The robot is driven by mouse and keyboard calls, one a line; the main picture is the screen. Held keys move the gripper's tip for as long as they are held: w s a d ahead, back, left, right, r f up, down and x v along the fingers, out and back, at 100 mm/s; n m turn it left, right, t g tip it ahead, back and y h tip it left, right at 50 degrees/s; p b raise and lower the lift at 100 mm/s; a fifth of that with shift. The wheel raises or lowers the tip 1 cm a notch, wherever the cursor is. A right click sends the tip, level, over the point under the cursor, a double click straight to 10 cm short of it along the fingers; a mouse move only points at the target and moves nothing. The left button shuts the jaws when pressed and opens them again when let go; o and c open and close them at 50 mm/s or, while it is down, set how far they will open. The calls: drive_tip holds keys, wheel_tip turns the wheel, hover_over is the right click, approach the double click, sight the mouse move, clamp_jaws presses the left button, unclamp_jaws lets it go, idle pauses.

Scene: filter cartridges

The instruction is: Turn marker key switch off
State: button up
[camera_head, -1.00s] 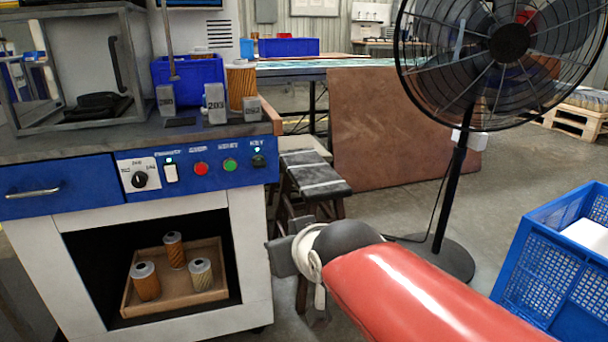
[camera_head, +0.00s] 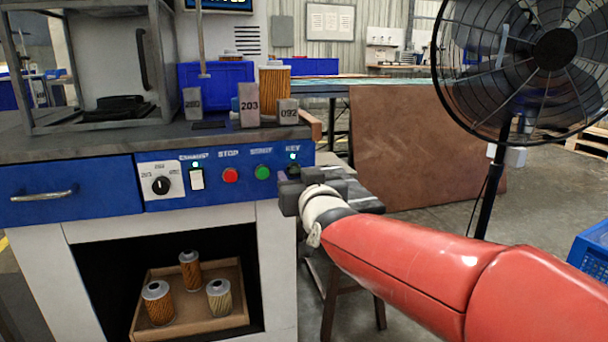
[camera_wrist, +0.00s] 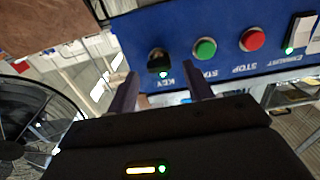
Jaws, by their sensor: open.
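The key switch (camera_wrist: 158,60) is a dark knob on the blue control panel (camera_head: 217,193), under the label KEY, with a lit green lamp beside it. In the head view the switch (camera_head: 293,169) is partly hidden by my gripper (camera_head: 288,188), which is at the panel's right end. The wrist view shows the panel upside down. There my gripper (camera_wrist: 160,72) is open, its two fingers on either side of the switch's line, with nothing between them. I cannot tell whether a finger touches the switch or panel.
The green button (camera_head: 263,172), red button (camera_head: 231,175), white exhaust rocker (camera_head: 197,179) and selector dial (camera_head: 161,185) sit left of the key switch. A stool (camera_head: 352,198) stands close behind my arm. A large fan (camera_head: 553,50) stands at the right.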

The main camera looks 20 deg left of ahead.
drive_tip(key=shift+x, duration=1)
drive_tip(key=shift+c, duration=0.4)
drive_tip(key=c, duration=0.9)
